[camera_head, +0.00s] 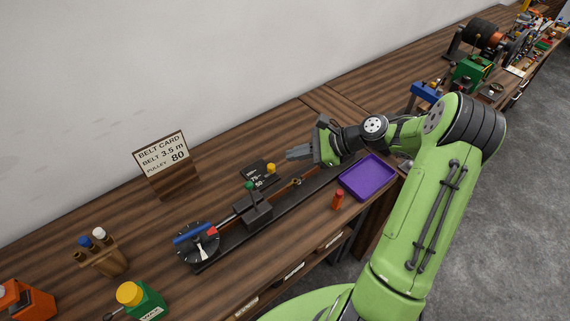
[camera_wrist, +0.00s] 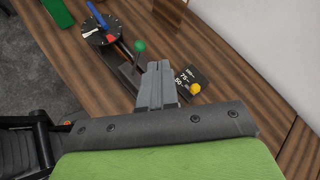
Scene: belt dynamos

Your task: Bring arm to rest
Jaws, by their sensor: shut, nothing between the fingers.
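My gripper (camera_head: 290,154) is at the end of my green arm, above the wooden bench near the middle of the head view. Its grey fingers point left and are shut with nothing between them. In the wrist view the closed fingers (camera_wrist: 158,84) reach over the bench. A dark rail (camera_head: 276,210) lies along the bench below, with a block and green-knobbed lever (camera_head: 250,186) on it. The green knob (camera_wrist: 139,46) also shows just beyond the fingers. A small dark scale plate (camera_head: 257,174) with a yellow knob (camera_head: 271,168) lies close to the fingertips.
A purple tray (camera_head: 367,178) and a red-orange bottle (camera_head: 338,200) stand near the bench front. A dial (camera_head: 198,244) with blue and red parts is at the rail's left end. A belt card (camera_head: 163,155) stands behind. A wooden holder (camera_head: 103,258) and green container (camera_head: 143,301) stand left.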

